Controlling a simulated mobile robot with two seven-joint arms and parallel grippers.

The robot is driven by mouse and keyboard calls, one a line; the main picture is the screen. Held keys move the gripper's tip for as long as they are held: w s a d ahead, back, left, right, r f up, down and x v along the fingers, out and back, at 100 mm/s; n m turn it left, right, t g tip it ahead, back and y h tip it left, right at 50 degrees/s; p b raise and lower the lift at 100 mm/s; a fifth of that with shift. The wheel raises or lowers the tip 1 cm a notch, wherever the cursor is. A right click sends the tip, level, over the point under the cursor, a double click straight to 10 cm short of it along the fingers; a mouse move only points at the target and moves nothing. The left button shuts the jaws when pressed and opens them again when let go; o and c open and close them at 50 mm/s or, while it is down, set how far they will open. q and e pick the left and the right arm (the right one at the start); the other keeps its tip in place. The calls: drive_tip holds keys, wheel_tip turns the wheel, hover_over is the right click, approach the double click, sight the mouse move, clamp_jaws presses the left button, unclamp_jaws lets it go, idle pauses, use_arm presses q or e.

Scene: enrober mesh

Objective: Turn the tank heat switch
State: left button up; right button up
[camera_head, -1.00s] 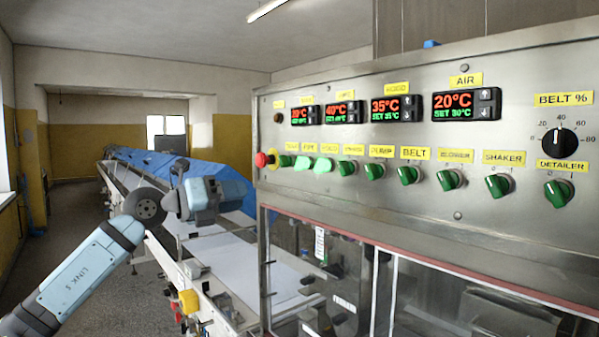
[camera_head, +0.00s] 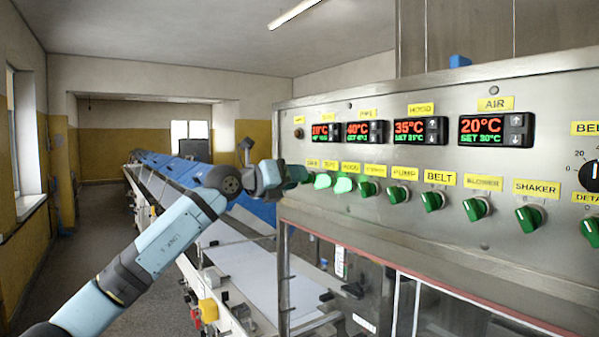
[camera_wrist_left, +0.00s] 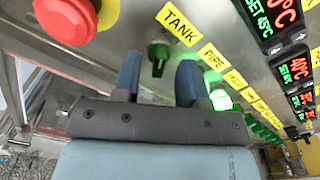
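The tank heat switch (camera_wrist_left: 158,58) is a dark green knob under the yellow TANK label (camera_wrist_left: 180,22) in the left wrist view. My left gripper (camera_wrist_left: 158,78) is open there, with one blue finger on each side of the knob. I cannot tell whether either finger touches it. In the head view my left gripper (camera_head: 298,174) is at the left end of the panel's switch row, just below the TANK label (camera_head: 313,163), and hides the knob. My right gripper is in neither view.
A red emergency stop button (camera_wrist_left: 67,18) sits close beside the left finger. The lit pipe switch (camera_head: 322,181) and lit hood switch (camera_head: 343,185) are close on the right. More green switches continue along the steel panel (camera_head: 380,230). A conveyor (camera_head: 250,275) runs below.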

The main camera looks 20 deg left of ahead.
use_arm(q)
drive_tip(key=shift+x, duration=0.95)
drive_tip(key=shift+a, duration=0.1)
drive_tip(key=shift+c, duration=0.4)
drive_tip(key=c, duration=0.6)
drive_tip(key=m+b, duration=0.6)
drive_tip(key=m, duration=0.6)
drive_tip(key=shift+s, duration=0.15)
